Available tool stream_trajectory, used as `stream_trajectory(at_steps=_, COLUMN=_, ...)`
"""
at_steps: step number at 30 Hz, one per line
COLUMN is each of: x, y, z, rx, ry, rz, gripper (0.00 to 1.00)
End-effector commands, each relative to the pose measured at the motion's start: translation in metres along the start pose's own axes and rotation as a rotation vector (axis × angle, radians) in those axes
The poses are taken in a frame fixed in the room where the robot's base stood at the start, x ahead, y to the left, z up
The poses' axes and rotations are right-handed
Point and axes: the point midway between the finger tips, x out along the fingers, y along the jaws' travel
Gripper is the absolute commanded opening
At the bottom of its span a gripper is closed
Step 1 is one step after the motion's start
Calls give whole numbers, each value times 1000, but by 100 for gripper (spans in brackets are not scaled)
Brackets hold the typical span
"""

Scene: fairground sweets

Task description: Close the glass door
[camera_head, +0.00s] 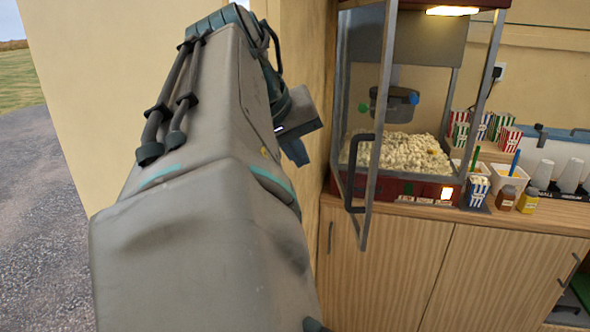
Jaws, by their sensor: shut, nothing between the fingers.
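The glass door (379,120) of the popcorn machine stands open, swung out towards me and seen at a steep angle. Its black handle (350,172) sits near the metal edge that is closest to me. The popcorn machine (425,188) is lit inside, with a heap of popcorn (405,153) under the hanging kettle (397,97). My gripper (296,152) is left of the door and apart from the handle in the picture. It is shut and empty, and my arm partly hides it.
The machine stands on a wooden counter with cabinet doors (480,275) below. Striped boxes (478,190), a white tub (508,179), small jars (506,197) and cups (570,174) stand to its right. A cream wall (305,60) rises behind my arm.

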Motion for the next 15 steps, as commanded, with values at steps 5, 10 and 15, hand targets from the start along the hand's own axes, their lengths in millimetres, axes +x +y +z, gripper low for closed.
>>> stream_trajectory(at_steps=5, x=12, y=0, z=1, rx=0, ry=-6, rz=8, gripper=0)
stream_trajectory(at_steps=10, x=44, y=0, z=2, rx=0, ry=-8, rz=8, gripper=0)
stream_trajectory(at_steps=15, x=81, y=1, z=2, rx=2, ry=-9, rz=8, gripper=0)
